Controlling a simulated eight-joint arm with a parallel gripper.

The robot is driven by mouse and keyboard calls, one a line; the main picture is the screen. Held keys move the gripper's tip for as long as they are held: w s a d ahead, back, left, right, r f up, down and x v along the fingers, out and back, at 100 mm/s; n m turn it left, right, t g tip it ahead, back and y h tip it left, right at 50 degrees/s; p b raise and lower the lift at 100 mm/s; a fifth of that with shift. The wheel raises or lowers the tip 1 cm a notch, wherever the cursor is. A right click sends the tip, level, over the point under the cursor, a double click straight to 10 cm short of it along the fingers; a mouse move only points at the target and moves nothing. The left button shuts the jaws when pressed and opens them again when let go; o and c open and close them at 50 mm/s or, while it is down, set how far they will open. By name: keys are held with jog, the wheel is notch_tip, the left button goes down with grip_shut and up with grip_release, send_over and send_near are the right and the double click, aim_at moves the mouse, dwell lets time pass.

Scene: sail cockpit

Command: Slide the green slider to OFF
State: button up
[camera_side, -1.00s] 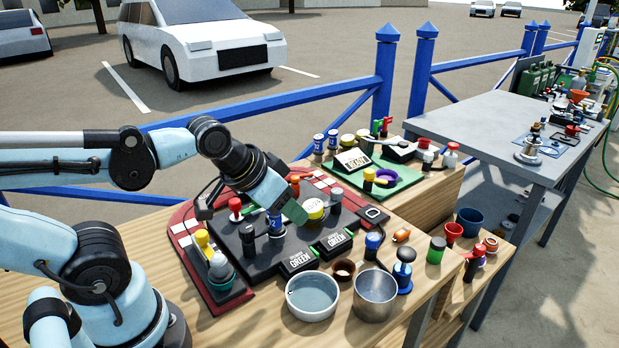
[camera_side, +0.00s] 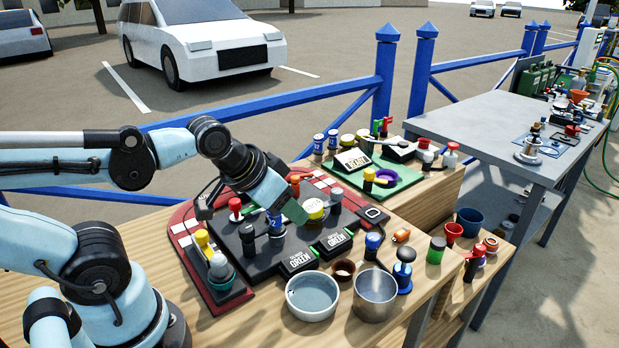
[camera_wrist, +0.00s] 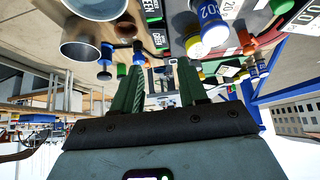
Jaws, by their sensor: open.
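Two black boxes with white-and-green labels that read GREEN, the nearer (camera_side: 299,262) and the farther (camera_side: 334,243), sit at the front edge of the dark panel (camera_side: 262,262). Parts of the same GREEN labels show at the top of the wrist view (camera_wrist: 153,9). I cannot make out the green slider's knob or its OFF mark. My gripper (camera_side: 297,213) hangs over the panel beside a blue-capped piece (camera_side: 276,224) and a yellow-and-white round piece (camera_side: 313,209). In the wrist view its green fingers (camera_wrist: 160,75) are apart, with nothing held between them.
A white bowl (camera_side: 312,297) and a metal cup (camera_side: 375,296) stand in front of the panel. A red knob (camera_side: 235,205) and a grey knob (camera_side: 335,196) rise from it. A green board (camera_side: 398,181) lies behind. Bare wood shows at the front left.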

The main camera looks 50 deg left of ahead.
jog(key=shift+o, duration=0.9)
jog(key=shift+a, duration=0.15)
jog(key=a+r+n+g+y, duration=0.35)
jog(key=a+n, duration=0.55)
jog(key=a, duration=0.6)
jog(key=shift+g, duration=0.25)
jog(key=shift+d+x, duration=0.15)
jog(key=shift+x, duration=1.9)
jog(key=shift+d+x, duration=0.15)
jog(key=shift+x, duration=1.95)
jog(key=shift+d+x, duration=0.15)
jog(key=shift+x, duration=1.9)
jog(key=shift+s+f, duration=0.1)
jog(key=shift+f, duration=0.05)
grip_shut()
